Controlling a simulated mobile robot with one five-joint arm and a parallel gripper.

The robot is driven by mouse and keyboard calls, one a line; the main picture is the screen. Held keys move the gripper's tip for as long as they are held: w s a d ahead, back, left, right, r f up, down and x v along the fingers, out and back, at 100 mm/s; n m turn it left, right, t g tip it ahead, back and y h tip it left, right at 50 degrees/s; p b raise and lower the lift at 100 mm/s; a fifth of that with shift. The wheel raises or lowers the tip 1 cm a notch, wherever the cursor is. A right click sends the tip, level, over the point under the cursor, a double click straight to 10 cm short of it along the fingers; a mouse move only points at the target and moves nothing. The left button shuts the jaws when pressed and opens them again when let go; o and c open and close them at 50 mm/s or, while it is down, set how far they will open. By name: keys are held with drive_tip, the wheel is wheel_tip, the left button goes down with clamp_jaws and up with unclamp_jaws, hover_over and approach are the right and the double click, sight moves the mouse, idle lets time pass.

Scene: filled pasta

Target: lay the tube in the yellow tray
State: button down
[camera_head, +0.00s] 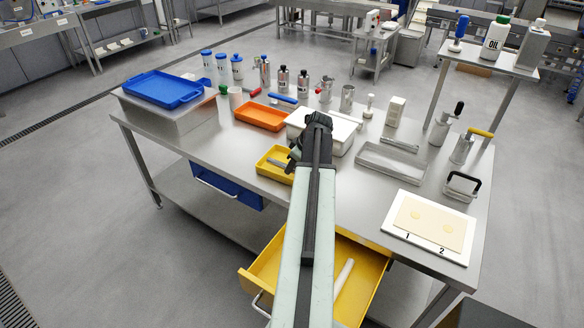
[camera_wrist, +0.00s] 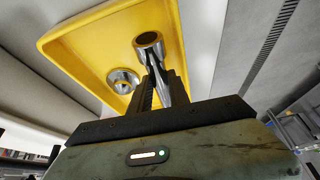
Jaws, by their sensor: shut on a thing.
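The yellow tray (camera_head: 264,172) lies on the steel table, left of my gripper in the head view, and fills the upper middle of the wrist view (camera_wrist: 85,45). My gripper (camera_head: 292,160) is at the tray's right side, partly hidden by my arm. In the wrist view my gripper (camera_wrist: 164,88) is shut on the metal tube (camera_wrist: 149,42), whose open round end points up the picture over the tray. Whether the tube touches the tray floor cannot be told. A second round metal piece with a hole (camera_wrist: 123,80) is in the tray beside the fingers.
An orange tray (camera_head: 260,116) and a white bin (camera_head: 340,136) stand behind the yellow tray. An open yellow drawer (camera_head: 262,268) holding a pale roll (camera_head: 344,272) juts out below. A blue tray (camera_head: 163,88) is at left, a white board (camera_head: 398,232) at right.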

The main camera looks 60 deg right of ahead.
drive_tip(key=shift+f, duration=0.35)
drive_tip(key=c, duration=1.5)
unclamp_jaws()
drive_tip(key=shift+r, duration=0.1)
drive_tip(key=p+v, duration=1.1)
drive_tip(key=v, duration=0.2)
drive_tip(key=shift+w+p, duration=0.15)
drive_tip(key=shift+p, duration=0.2)
